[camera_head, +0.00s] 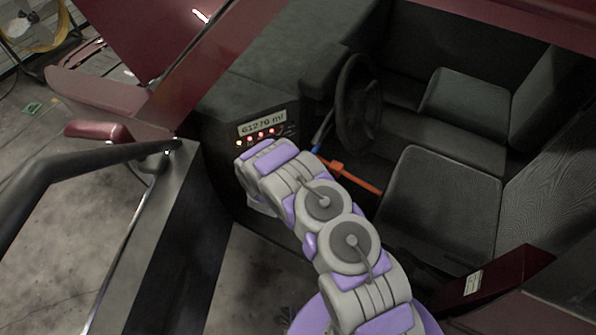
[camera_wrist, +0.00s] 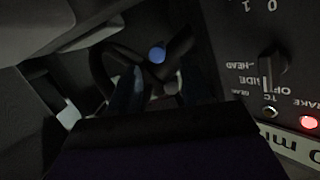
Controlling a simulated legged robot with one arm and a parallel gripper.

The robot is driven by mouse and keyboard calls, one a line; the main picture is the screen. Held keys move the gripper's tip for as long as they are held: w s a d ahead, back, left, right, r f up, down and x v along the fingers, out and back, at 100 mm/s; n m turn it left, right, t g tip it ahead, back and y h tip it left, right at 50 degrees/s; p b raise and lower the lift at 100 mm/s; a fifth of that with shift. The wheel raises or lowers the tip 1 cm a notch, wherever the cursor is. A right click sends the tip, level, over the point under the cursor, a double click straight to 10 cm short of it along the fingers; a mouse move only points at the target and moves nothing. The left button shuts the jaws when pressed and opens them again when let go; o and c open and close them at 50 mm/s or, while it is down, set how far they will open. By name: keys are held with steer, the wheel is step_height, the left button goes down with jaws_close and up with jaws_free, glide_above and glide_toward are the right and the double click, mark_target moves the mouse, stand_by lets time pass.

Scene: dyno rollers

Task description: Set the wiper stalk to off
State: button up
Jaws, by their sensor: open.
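The wiper stalk (camera_head: 324,130) appears to be the thin dark lever with a blue tip beside the steering wheel (camera_head: 358,98) in the head view. In the wrist view, a round blue end (camera_wrist: 157,54), likely the same stalk's tip, shows just beyond the fingers. My gripper (camera_wrist: 157,88) is open, with its two dark fingers apart and nothing seen between them. The blue end lies ahead of the gap, and contact is not visible. In the head view my arm hides the gripper. The stalk's setting cannot be read.
The dash panel (camera_wrist: 285,80) at right in the wrist view has a dark light knob (camera_wrist: 271,66) and a red brake light (camera_wrist: 308,122). An orange-red lever (camera_head: 350,175) lies right of my arm. Seats (camera_head: 440,205) stand at right; the door frame is at left.

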steer(key=v, duration=0.8)
steer(key=shift+s+a+p, duration=0.2)
steer(key=shift+p, duration=0.15)
steer(key=w+a+r+g+y+b, duration=0.1)
steer(key=a+r+g+y, duration=0.1)
steer(key=r+y, duration=0.15)
steer(key=w+a+r+g+y, duration=0.2)
steer(key=r, duration=0.3)
steer(key=s+r+n+g+y+b, duration=0.1)
steer(key=s+r+n+g+y, duration=0.25)
steer(key=s+r, duration=0.55)
steer(key=s+d+r+n+g, duration=0.1)
steer(key=s+d+r, duration=0.3)
steer(key=s, duration=0.7)
steer(key=s+d+r+n+g+h+b, duration=0.1)
steer(key=s+d+r+g, duration=0.3)
steer(key=s, duration=0.8)
steer(key=s+d+r+n+g+b, duration=0.1)
steer(key=s+d+r+n+g, duration=0.1)
steer(key=s+r, duration=0.4)
steer(key=s+d+n, duration=0.1)
steer(key=s+d, duration=0.1)
steer(key=s, duration=0.3)
steer(key=shift+s+d+r+h, duration=0.25)
steer(key=shift+s+d+h, duration=0.05)
steer(key=shift+s+d, duration=0.1)
